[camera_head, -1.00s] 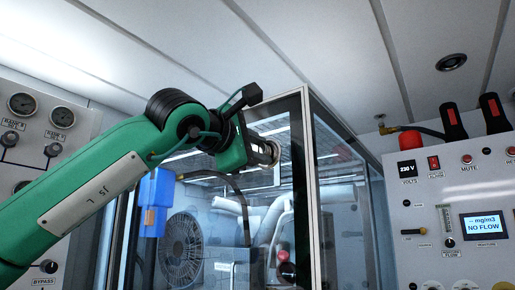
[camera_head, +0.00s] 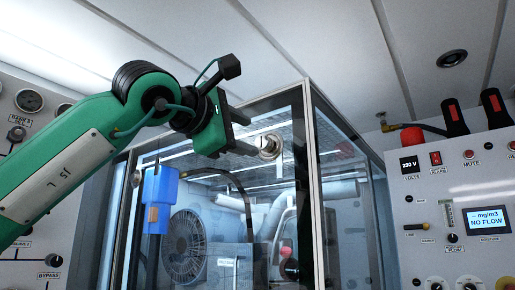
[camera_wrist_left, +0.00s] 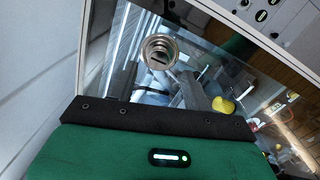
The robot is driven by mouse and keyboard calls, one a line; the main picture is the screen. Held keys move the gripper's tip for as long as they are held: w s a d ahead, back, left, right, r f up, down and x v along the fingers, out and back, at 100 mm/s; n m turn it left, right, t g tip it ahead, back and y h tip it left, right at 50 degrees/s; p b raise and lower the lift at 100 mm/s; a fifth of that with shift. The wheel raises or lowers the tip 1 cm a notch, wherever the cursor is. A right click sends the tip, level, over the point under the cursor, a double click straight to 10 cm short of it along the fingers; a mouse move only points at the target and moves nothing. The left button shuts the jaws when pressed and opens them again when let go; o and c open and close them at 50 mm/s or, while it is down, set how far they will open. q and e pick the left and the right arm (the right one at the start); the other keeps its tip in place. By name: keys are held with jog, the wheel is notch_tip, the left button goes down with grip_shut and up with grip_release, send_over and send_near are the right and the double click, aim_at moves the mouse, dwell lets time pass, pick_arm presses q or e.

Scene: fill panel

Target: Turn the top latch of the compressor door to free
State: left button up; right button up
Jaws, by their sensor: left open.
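The top latch (camera_head: 269,147) is a round metal fitting near the upper right corner of the glass compressor door (camera_head: 225,205). In the left wrist view the latch (camera_wrist_left: 159,50) shows as a ringed metal disc with a dark slot across its middle. My left gripper (camera_head: 247,134) is open and empty, with its fingers pointing right toward the latch. It stands just left of the latch, with a small gap between them. The latch is clear of the fingers in both views. My right gripper is not in view.
Behind the glass are a fan (camera_head: 184,246) and pipes. A blue box (camera_head: 160,187) is at the door's left. A control panel (camera_head: 425,215) with a NO FLOW display stands at the right. The ceiling is close above.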

pick_arm(q)
jog(key=b+v, duration=0.2)
jog(key=v, duration=0.6)
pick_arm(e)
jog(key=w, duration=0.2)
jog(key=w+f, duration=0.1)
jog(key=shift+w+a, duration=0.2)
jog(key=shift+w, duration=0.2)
